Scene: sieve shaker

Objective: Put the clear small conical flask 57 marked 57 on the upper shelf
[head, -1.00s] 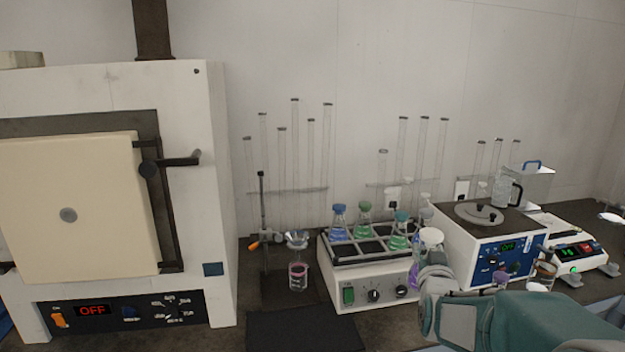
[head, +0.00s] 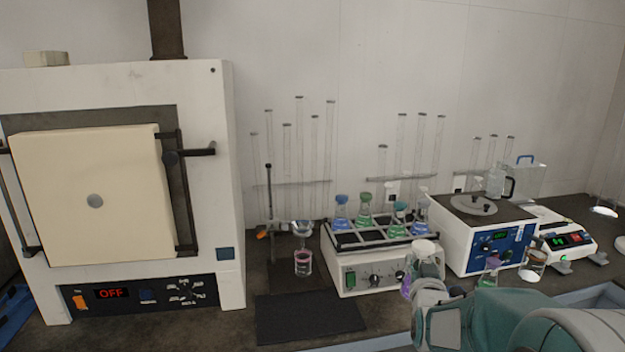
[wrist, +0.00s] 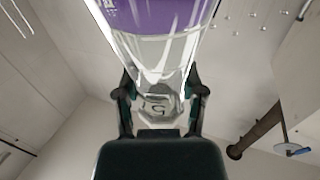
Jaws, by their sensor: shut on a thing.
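My gripper (head: 424,284) is at the lower right of the head view, in front of the shaker. It is shut on a clear conical flask (head: 407,281) with purple liquid and a pale stopper on top. In the wrist view the flask (wrist: 160,48) fills the top middle, and the finger pads (wrist: 160,105) close on its narrow neck from both sides. A mark with a 5 shows upside down between the fingers; the rest of it is not clear. I cannot make out which surface is the upper shelf.
A white shaker (head: 350,275) holds several stoppered flasks behind my gripper. A blue-fronted device (head: 505,250) and a balance (head: 568,245) stand to its right. A large furnace (head: 232,120) stands at left. A dark mat (head: 310,315) lies bare. Tall glass tubes (head: 299,140) line the wall.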

